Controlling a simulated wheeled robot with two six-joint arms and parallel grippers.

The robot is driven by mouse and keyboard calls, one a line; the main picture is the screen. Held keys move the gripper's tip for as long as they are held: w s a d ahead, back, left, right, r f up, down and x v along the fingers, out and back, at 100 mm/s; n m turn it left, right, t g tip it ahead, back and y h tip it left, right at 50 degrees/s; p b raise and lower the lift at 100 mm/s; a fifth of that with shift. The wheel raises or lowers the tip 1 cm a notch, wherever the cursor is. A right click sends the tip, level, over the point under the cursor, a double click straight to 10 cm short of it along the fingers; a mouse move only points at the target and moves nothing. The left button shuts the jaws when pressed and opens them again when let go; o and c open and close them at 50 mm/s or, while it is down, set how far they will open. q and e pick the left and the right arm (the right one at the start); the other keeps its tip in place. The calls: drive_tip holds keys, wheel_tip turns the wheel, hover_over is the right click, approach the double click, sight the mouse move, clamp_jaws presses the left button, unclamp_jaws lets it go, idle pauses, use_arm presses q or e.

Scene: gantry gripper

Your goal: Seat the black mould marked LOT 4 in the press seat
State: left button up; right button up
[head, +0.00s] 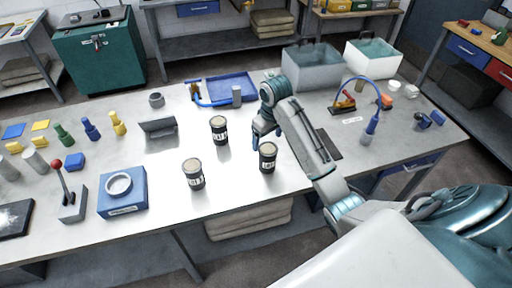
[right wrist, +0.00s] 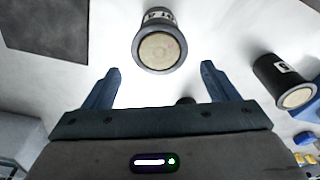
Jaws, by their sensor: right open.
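Three black cylindrical moulds with tan tops and white labels stand upright on the bench: a back one (head: 219,130), a front-left one (head: 193,174) and a right one (head: 268,157). The label numbers are too small to read surely. My right gripper (head: 260,140) is open and empty, close by the right mould. In the right wrist view, one mould (right wrist: 159,48) stands just beyond the gap between the open fingers (right wrist: 160,72), and another mould (right wrist: 285,84) is to the right. A blue block with a pale ring (head: 120,187), apparently the press seat, looks empty. My left gripper is out of view.
A lever with a red knob (head: 70,197) stands left of the blue block. A grey angled holder (head: 158,128) and a blue tray (head: 232,86) lie farther back. A blue-hosed tool (head: 370,125) is at right. Bench between block and front-left mould is clear.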

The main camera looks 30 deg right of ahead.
sight(269, 149)
drive_tip(key=shift+w+f+b, duration=0.2)
drive_tip(key=shift+b, duration=0.1)
drive_tip(key=shift+s+f+b, duration=0.7)
drive_tip(key=shift+s+b, duration=0.1)
drive_tip(key=shift+b, duration=0.2)
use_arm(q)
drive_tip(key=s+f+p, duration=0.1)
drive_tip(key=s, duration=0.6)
use_arm(e)
drive_tip(key=shift+s+f, duration=0.1)
drive_tip(key=shift+f, duration=0.5)
drive_tip(key=f+p, duration=0.2)
drive_tip(key=f, duration=0.1)
drive_tip(key=f+p, duration=0.1)
drive_tip(key=shift+w+f, duration=0.5)
drive_tip(key=shift+f, duration=0.75)
drive_tip(key=shift+c, duration=0.6)
drive_tip(key=c, duration=0.7)
drive_tip(key=shift+c, duration=1.2)
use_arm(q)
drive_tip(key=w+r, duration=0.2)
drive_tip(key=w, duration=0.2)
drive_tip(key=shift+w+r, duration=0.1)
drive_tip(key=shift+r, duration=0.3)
use_arm(e)
drive_tip(key=shift+w, duration=0.1)
